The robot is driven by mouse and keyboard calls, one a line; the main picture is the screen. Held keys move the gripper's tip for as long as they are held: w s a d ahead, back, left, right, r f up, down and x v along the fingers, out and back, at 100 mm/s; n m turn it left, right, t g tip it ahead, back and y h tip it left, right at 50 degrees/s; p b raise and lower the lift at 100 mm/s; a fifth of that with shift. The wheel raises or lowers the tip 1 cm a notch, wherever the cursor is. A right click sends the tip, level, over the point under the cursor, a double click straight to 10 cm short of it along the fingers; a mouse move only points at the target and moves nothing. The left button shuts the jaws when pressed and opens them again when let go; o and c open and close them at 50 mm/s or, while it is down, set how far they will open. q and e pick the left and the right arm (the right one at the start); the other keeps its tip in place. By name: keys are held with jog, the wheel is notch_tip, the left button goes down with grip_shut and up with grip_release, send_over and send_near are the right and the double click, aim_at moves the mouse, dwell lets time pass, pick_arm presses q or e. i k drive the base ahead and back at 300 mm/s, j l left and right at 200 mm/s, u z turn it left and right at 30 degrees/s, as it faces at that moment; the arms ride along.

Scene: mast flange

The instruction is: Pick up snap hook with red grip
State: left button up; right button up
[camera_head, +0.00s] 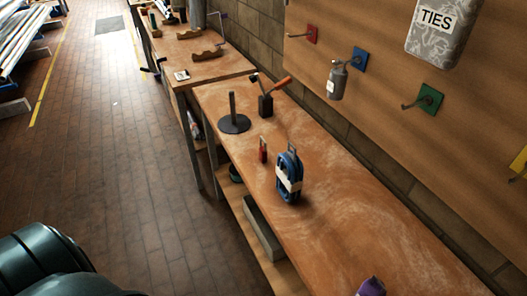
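A small red upright object (263,151) stands on the wooden workbench (340,215), left of a blue coil-like item. It looks like the snap hook with red grip, but it is too small for me to make out its hook clearly. Neither of my grippers is in view. Only a dark rounded part of my own arm shows at the bottom left, well apart from the bench.
The blue item (285,190) with a white band stands close by. Behind are a dark peg on a round base (234,124) and a black holder (265,106) with tools. A purple object (371,287) sits at the front. Colored hooks line the wall board (390,100).

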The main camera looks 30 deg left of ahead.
aim_at(262, 152)
jog(key=j+z, duration=0.25)
jog(key=j, duration=0.75)
jog(key=j+z, duration=0.2)
jog(key=j, duration=0.8)
jog(key=k, duration=0.05)
